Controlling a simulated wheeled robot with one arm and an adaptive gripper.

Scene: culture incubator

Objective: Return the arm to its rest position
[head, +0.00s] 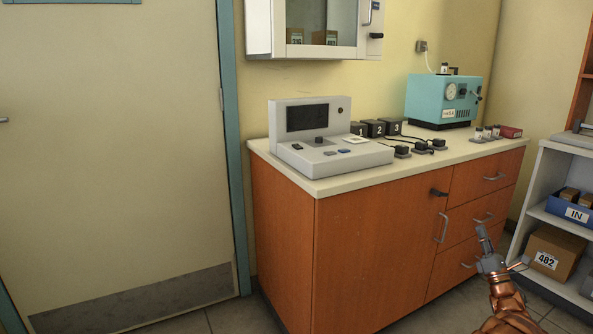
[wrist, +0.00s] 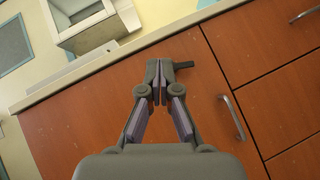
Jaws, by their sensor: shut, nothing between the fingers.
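My gripper (head: 484,240) shows at the lower right of the head view, at the end of my copper-coloured arm, in front of the cabinet drawers. In the wrist view my gripper (wrist: 159,88) has its fingertips together, with nothing between them. Behind the fingers in that view are the orange-brown cabinet front (wrist: 80,130) and a dark knob-like handle (wrist: 184,65). I cannot tell how far the fingertips are from the cabinet front.
The counter (head: 340,181) carries a grey console (head: 320,150), black numbered blocks (head: 376,128) and a teal device (head: 440,100). A white shelf unit (head: 540,170) with a blue IN bin (head: 569,213) and a box marked 482 (head: 548,254) stands right. Floor shows at lower left.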

